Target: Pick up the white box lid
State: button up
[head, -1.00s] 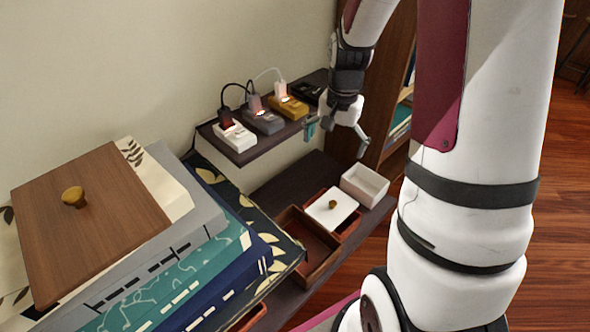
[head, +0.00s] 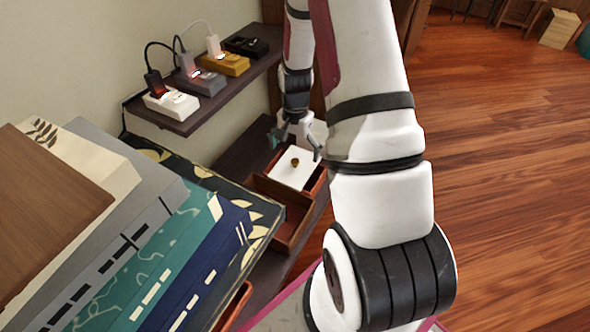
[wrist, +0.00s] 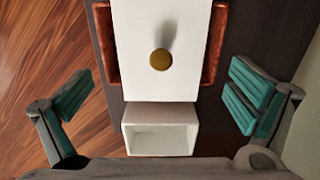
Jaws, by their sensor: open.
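The white box lid (head: 287,172) is a flat white panel with a round brass knob (head: 295,162). It lies over a reddish-brown wooden box on the lower dark shelf. In the wrist view the lid (wrist: 145,72) and its knob (wrist: 160,59) sit at the top middle, ahead of my gripper. My gripper (head: 297,142) is open and empty above the lid's far end in the head view. In the wrist view its teal-padded fingers (wrist: 158,100) are spread wide on either side of the lid, apart from it.
A white open box (wrist: 160,135) stands beside the lid. An open brown wooden box (head: 285,205) is nearer. Stacked large books (head: 150,240) rise at the left. An upper shelf (head: 185,122) holds several chargers with cables.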

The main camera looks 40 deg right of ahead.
aim_at(295, 161)
jog(key=shift+w+d+f+b, duration=0.1)
jog(key=shift+f+b, duration=1.25)
jog(key=shift+f, duration=1.45)
jog(key=shift+r, duration=0.15)
jog(key=c, duration=1.7)
jog(key=shift+c, duration=1.3)
